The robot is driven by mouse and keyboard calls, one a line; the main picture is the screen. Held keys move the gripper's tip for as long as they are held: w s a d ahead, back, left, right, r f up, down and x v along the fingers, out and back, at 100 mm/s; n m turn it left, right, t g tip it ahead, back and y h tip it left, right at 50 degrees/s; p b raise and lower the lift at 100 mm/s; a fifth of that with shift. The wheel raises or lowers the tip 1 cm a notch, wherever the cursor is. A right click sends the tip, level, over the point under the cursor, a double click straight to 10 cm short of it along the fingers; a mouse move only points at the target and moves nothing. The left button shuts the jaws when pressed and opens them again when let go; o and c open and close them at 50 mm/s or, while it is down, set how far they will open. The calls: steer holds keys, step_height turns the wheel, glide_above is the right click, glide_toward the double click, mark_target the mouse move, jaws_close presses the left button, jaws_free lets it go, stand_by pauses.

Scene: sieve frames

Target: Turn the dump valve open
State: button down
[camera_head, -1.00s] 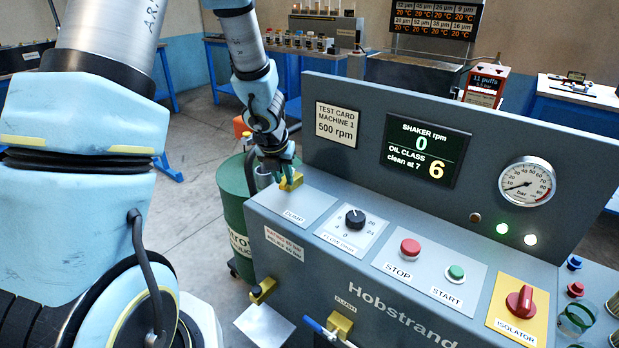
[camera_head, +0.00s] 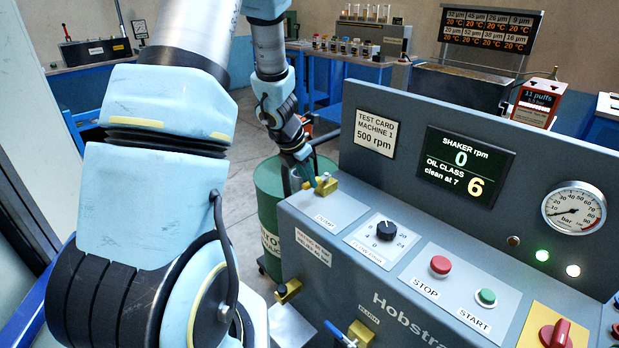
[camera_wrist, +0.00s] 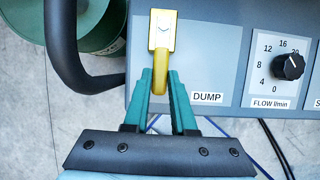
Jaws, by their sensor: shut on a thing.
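The dump valve (camera_head: 327,185) is a yellow block at the left end of the machine's panel, beside the label DUMP. In the wrist view the yellow valve (camera_wrist: 162,30) has a small mark on its top, and its curved yellow lever runs down the picture from the block. My gripper (camera_head: 308,178) is at the valve in the head view. In the wrist view the teal fingers of my gripper (camera_wrist: 160,82) stand on both sides of the lever and are shut on it. The lever's grip is mostly hidden in the head view.
The flow knob (camera_head: 386,230), red STOP button (camera_head: 440,265) and green START button (camera_head: 486,297) lie along the panel to the right. A green drum (camera_head: 268,190) stands left of the machine. The display (camera_head: 461,165) reads 0 rpm and oil class 6.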

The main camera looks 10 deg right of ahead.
steer(key=c, duration=0.7)
jaws_free()
steer(key=shift+r, duration=0.1)
steer(key=p+v, duration=0.2)
steer(key=v, duration=0.8)
steer(key=shift+s+a+r, duration=0.1)
steer(key=shift+r, duration=0.15)
